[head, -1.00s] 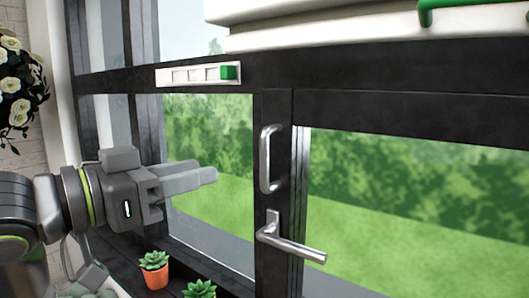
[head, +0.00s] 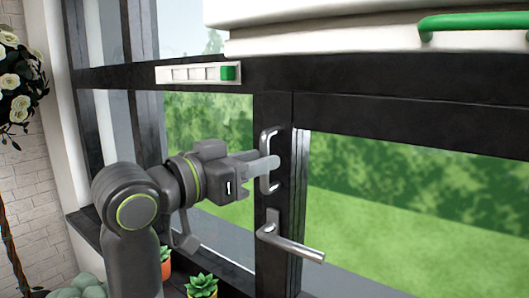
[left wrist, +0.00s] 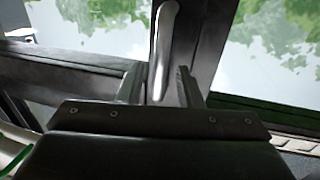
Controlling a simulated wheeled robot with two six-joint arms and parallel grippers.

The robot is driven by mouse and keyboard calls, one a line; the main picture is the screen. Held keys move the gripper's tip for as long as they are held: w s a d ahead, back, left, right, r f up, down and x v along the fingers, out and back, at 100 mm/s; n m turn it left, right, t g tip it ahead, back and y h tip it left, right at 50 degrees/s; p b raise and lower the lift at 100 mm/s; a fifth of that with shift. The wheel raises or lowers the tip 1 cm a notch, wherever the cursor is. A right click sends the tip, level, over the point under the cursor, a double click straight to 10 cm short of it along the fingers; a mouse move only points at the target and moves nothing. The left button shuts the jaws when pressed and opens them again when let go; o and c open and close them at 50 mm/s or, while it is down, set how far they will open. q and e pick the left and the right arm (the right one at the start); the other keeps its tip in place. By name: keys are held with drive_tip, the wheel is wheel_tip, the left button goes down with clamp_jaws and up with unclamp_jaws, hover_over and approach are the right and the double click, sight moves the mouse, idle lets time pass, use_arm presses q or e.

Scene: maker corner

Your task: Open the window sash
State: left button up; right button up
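The window sash (head: 272,112) has a dark frame and appears closed. A vertical silver pull handle (head: 264,143) is on its upright; it also shows in the left wrist view (left wrist: 164,45). Below it, a silver lever handle (head: 292,244) points right and slightly down. My left gripper (head: 268,164) is at the pull handle, its fingers overlapping the bar in the head view. In the left wrist view, its open fingers (left wrist: 158,88) stand on either side of the bar, with gaps visible. Whether a finger touches the bar cannot be told. My right gripper is not in view.
A white strip with a green square (head: 228,73) is on the upper rail. A white object with a green handle (head: 470,22) hangs over the top right. Potted succulents (head: 201,284) stand on the sill below my left arm. White flowers (head: 15,85) are at far left.

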use_arm(q)
drive_tip(key=shift+x, duration=1.15)
drive_tip(key=shift+c, duration=0.2)
clamp_jaws()
